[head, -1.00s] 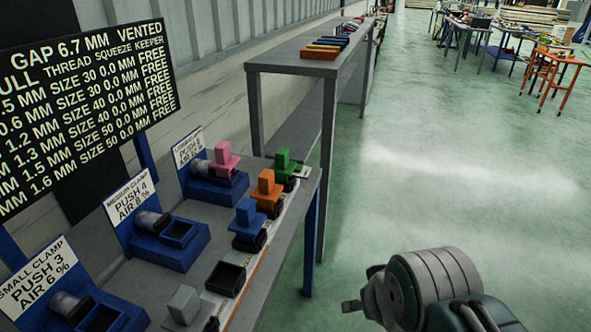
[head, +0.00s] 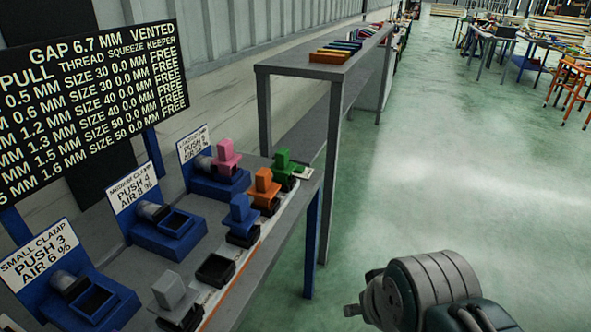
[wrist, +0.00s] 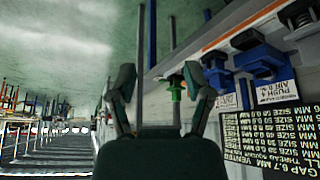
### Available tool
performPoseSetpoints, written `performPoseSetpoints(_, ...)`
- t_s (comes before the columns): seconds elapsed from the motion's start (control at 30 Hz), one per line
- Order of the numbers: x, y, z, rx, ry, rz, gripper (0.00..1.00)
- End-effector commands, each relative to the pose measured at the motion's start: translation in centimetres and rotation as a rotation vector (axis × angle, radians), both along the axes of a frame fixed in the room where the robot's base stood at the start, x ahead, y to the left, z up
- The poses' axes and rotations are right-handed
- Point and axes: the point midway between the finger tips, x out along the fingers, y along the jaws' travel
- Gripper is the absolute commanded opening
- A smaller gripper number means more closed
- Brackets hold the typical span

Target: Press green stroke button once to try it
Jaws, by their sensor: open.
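The green stroke button (head: 285,160), a block on a wider plate, stands on a dark base at the far end of the button row on the grey bench (head: 277,225). In the wrist view, which is upside down, the green button (wrist: 176,88) shows small in the distance, close to the right finger in the picture. My gripper (wrist: 159,74) is open, with its fingers spread and nothing between them at close range. In the head view my arm's end is at the lower right, over the floor and clear of the bench; its fingertips are hard to make out.
Blue clamp fixtures (head: 168,233) with signs line the back. A black text board (head: 95,105) and a taller grey table (head: 325,68) stand behind.

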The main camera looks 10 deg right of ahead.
Motion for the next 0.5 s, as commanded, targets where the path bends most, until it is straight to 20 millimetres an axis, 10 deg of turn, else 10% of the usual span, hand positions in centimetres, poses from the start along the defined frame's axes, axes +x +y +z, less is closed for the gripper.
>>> performPoseSetpoints(0.1, 0.0, 0.0, 0.0, 0.0, 0.0, 0.0, 0.0)
performPoseSetpoints(0.5, 0.0, 0.0, 0.0, 0.0, 0.0, 0.0, 0.0)
